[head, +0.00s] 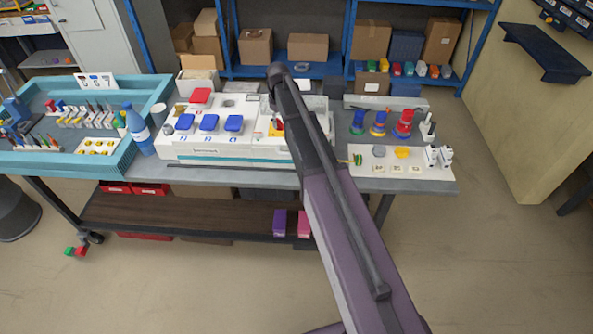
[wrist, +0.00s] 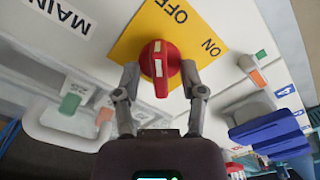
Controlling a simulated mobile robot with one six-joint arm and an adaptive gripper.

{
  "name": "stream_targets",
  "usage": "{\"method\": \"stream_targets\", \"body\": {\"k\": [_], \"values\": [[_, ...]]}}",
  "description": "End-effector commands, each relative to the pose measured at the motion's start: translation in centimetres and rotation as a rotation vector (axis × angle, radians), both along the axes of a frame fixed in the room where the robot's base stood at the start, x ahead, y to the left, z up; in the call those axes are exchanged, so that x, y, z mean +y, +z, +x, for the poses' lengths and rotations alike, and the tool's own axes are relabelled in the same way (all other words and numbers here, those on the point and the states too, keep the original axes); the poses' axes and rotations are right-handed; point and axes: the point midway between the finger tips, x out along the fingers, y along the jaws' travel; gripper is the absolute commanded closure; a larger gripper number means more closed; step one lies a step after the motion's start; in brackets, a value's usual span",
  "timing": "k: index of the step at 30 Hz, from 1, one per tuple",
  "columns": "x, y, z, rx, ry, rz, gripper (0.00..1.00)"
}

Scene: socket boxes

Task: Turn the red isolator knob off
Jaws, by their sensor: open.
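The red isolator knob (wrist: 160,62) is in the wrist view, mounted on a yellow plate (wrist: 136,38). The plate reads OFF at the top and ON to the right. The knob has a raised red grip with a white mark, lying roughly up and down in the picture. My gripper (wrist: 160,78) is open, with one finger on each side of the knob and small gaps visible. I cannot tell the exact depth of the fingertips. In the head view, part of the red knob (head: 277,124) shows beside my arm, which hides my gripper.
A white MAIN label (wrist: 65,18) is at upper left of the wrist view. In the head view, a blue bottle (head: 138,130) stands left of the white socket panel (head: 225,155).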

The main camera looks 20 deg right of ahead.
Motion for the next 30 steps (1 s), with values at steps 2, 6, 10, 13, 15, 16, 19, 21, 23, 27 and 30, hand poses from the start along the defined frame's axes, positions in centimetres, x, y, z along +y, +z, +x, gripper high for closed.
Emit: {"method": "stream_targets", "body": {"k": [2, 6, 10, 13, 15, 16, 19, 21, 23, 27, 30], "values": [[0.00, 0.00, 0.00, 0.000, -0.025, 0.000, 0.47], [0.00, 0.00, 0.01, 0.000, -0.091, 0.000, 0.47], [0.00, 0.00, 0.00, 0.000, -0.170, 0.000, 0.47], [0.00, 0.00, 0.00, 0.000, -0.237, 0.000, 0.47], [0.00, 0.00, 0.00, 0.000, -0.285, 0.000, 0.47], [0.00, 0.00, 0.01, 0.000, -0.305, 0.000, 0.47], [0.00, 0.00, 0.00, 0.000, -0.373, 0.000, 0.47], [0.00, 0.00, 0.00, 0.000, -0.419, 0.000, 0.47], [0.00, 0.00, 0.00, 0.000, -0.460, 0.000, 0.47], [0.00, 0.00, 0.01, 0.000, -0.554, 0.000, 0.47], [0.00, 0.00, 0.00, 0.000, -0.621, 0.000, 0.47]]}}
